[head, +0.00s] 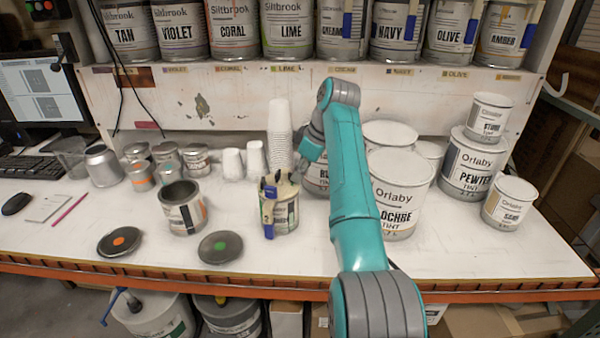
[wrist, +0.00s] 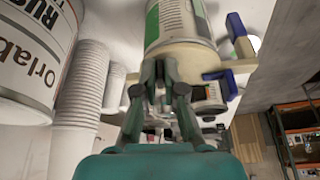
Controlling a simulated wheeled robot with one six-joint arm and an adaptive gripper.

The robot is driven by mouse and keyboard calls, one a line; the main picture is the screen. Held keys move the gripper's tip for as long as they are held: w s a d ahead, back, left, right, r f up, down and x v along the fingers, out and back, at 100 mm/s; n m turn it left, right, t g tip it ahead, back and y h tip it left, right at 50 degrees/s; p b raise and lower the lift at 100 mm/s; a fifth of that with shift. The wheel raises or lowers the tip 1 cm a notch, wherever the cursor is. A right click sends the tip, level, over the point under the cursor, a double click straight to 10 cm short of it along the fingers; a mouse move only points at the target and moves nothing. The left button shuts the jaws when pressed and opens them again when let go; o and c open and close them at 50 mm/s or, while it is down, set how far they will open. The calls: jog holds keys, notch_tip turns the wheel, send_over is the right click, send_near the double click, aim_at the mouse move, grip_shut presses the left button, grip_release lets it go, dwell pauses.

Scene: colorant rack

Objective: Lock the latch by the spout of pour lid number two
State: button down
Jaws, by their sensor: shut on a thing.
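A cream pour lid (wrist: 185,58) with blue parts sits on a small can with a green-banded label (head: 285,217). The can stands upright near the front middle of the bench. A cream arm with a blue end (wrist: 236,27) juts from the lid's right side in the wrist view, and another blue piece (wrist: 223,82) is below it. In the head view a blue strip (head: 268,208) shows at the can's left. My gripper (wrist: 165,85) is at the lid, its dark fingers shut on a small part of it. That part is mostly hidden between the fingers. No lid number is readable.
Stacked white cups (head: 279,135) stand behind the can. A large OCHRE tin (head: 400,195) stands to the right. An open can (head: 183,208) and two dark lids, one with a green dot (head: 220,247), lie left. The front bench edge is close.

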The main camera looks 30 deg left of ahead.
jog(key=m+t, duration=0.1)
jog(key=m, duration=0.2)
jog(key=s+m+t, duration=0.1)
jog(key=m, duration=0.2)
jog(key=shift+m+t, duration=0.3)
jog(key=shift+m, duration=0.1)
jog(key=m, duration=0.2)
jog(key=m+t+h, duration=0.1)
jog(key=m, duration=0.1)
jog(key=m+h, duration=0.1)
jog(key=m, duration=0.1)
jog(key=shift+s+a+m+t, duration=0.3)
jog(key=shift+s+a+t, duration=0.05)
jog(key=shift+s+t, duration=0.05)
jog(key=c, duration=1.3)
grip_release()
jog(key=shift+o, duration=0.2)
jog(key=v, duration=0.7)
jog(key=shift+r, duration=0.25)
jog(key=shift+s, duration=0.15)
